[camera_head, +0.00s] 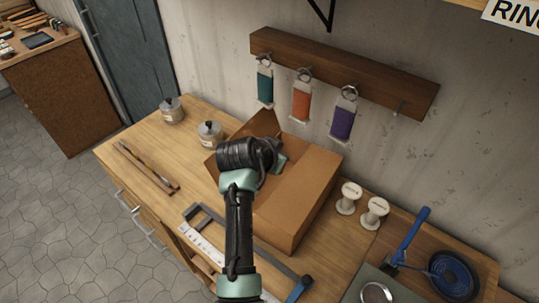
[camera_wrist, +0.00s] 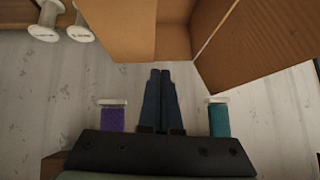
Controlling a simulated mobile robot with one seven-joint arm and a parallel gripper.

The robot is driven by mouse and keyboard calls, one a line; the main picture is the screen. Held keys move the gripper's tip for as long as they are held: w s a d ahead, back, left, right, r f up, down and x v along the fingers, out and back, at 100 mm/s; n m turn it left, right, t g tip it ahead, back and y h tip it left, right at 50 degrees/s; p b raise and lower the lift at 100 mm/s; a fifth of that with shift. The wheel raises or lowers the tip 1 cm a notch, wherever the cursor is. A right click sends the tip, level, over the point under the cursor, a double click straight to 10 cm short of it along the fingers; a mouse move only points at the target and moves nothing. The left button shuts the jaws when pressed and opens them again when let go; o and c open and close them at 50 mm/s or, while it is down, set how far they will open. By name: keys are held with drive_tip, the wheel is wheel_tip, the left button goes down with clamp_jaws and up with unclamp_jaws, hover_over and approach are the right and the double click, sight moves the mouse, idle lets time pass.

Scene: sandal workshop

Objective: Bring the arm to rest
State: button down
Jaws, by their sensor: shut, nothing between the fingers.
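My arm reaches up from the bottom of the head view, in front of an open cardboard box (camera_head: 305,195). My gripper (camera_head: 281,163) shows only in part there, at the end of the arm over the box. In the wrist view my gripper (camera_wrist: 160,72) has its two dark fingers together, with nothing between them. They point toward the box (camera_wrist: 128,28), whose flaps and part of the inside show at the top. The fingers appear apart from the box.
A wall rack (camera_head: 345,73) carries teal (camera_head: 265,85), orange (camera_head: 301,101) and purple (camera_head: 342,123) tags.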

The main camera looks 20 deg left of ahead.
drive_tip(key=b+v, duration=0.1)
drive_tip(key=v, duration=0.5)
drive_tip(key=s+d+r+n+t, duration=0.2)
drive_tip(key=d+r+t, duration=0.2)
drive_tip(key=d+r, duration=0.6)
drive_tip(key=s+d+r+n+t, duration=0.1)
drive_tip(key=s+d+r+t, duration=0.35)
drive_tip(key=r, duration=0.95)
drive_tip(key=s+r+t+b, duration=0.1)
drive_tip(key=s+r+t, duration=0.4)
drive_tip(key=r, duration=0.6)
drive_tip(key=s+d+r+t+y+b, duration=0.1)
drive_tip(key=s+r+t, duration=0.4)
drive_tip(key=r, duration=0.6)
drive_tip(key=shift+s, duration=0.3)
drive_tip(key=shift+w, duration=0.1)
